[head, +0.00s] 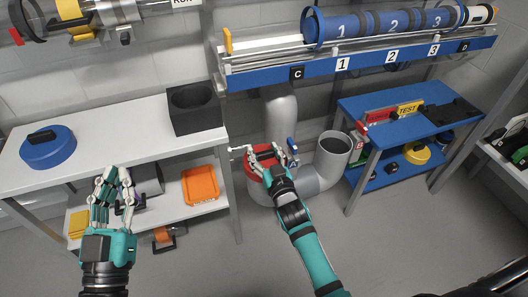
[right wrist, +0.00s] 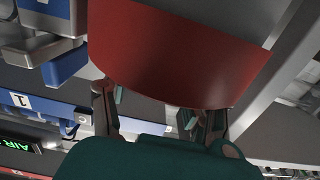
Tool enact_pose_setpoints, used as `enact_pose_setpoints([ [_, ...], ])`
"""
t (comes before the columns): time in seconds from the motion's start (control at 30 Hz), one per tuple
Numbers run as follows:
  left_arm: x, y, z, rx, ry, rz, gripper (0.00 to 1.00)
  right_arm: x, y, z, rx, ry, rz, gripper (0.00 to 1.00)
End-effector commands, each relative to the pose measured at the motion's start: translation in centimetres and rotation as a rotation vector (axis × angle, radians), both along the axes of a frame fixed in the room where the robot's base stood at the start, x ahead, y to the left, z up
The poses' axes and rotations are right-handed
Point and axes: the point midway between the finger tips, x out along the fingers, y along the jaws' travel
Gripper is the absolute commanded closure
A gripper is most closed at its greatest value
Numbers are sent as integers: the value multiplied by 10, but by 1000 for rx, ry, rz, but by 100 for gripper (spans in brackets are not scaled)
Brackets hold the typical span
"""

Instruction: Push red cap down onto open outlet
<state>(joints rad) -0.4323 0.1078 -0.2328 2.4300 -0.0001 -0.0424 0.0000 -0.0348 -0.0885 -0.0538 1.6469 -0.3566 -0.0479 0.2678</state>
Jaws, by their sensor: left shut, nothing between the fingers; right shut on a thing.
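The red cap (head: 251,168) is at the left, nearer branch of the grey pipe (head: 310,184). My right gripper (head: 267,157) is shut on it from above and partly covers it. The cap's curved red side fills the upper middle of the right wrist view (right wrist: 175,55), with finger parts below it. The pipe's right branch is an open, dark-mouthed outlet (head: 335,148). I cannot tell whether the cap touches the rim under it; the gripper and cap hide that rim. My left gripper (head: 112,187) is shut and empty before the white bench.
The white bench (head: 110,140) at left holds a blue lid (head: 48,150) and a black block (head: 194,108). An orange tray (head: 200,186) lies on its lower shelf. A blue rack with a numbered tube (head: 370,24) hangs above the pipe. A blue table (head: 385,100) stands right.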

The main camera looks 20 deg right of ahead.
Motion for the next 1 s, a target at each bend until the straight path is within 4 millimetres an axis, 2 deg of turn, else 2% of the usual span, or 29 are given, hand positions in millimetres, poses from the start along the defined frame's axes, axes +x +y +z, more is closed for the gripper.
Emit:
enact_pose_setpoints([
  [0.17, -2, 0, 3, -6, -21, -1, 100, 0, 0, -2, 0, -1, 0, 78],
  [0.2, -2, 0, 4, -9, -29, -2, 100, 0, 0, -1, 0, -1, 0, 42],
  [0.4, -2, 0, 4, -9, -27, -2, 100, 0, 0, -1, 0, -1, 0, 16],
  [0.77, -3, 1, 1, -8, -16, 1, 100, -5, 0, -2, 0, 1, 0, 16],
  [0.87, -2, 1, 2, -7, -17, 0, 100, -19, -1, -3, 0, 2, 0, 16],
  [1.0, -2, 0, 2, -7, -18, 0, 100, -48, -2, -4, 0, 4, 0, 16],
])
